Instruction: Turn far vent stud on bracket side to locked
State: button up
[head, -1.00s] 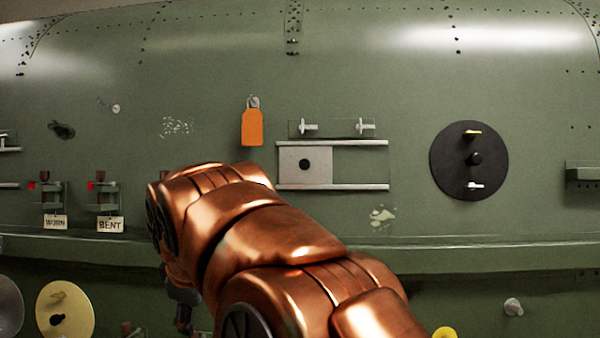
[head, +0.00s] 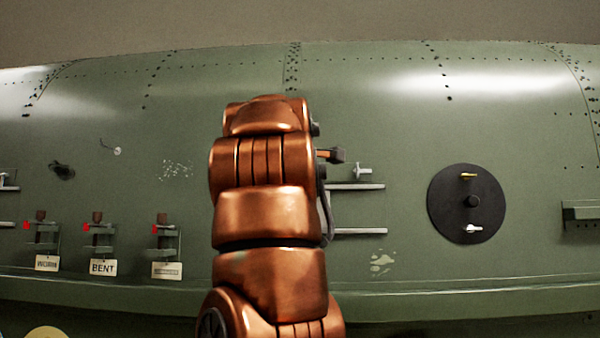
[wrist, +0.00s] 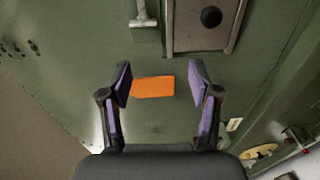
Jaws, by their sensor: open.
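A pale plate with a black knob (wrist: 211,17) sits between rails (head: 357,187) on the green fuselage; my arm hides most of it in the head view. A small metal stud (head: 363,171) shows above the rails. A T-shaped metal stud (wrist: 143,15) stands beside the plate in the wrist view. My gripper (wrist: 160,75) is open and empty, with an orange tag (wrist: 152,87) showing between its fingers. The stud is beyond the fingertips, to the upper left. My arm hides the gripper in the head view. Which stud is the far one, I cannot tell.
A black disc (head: 440,205) with a gold and a white stud is at right, and a green bracket-like ledge (head: 580,215) beyond it. Several tagged clamps (head: 97,235) stand at left. The skin between rails and disc is clear.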

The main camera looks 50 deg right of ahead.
jog(key=w+d+r+p, duration=0.1)
jog(key=w+d+p, duration=0.1)
jog(key=d, duration=0.5)
jog(key=shift+w+r+h+p, duration=0.3)
jog(key=shift+h+p, duration=0.1)
jog(key=shift+p, duration=0.35)
jog(key=shift+c, duration=0.2)
jog(key=c, duration=1.1)
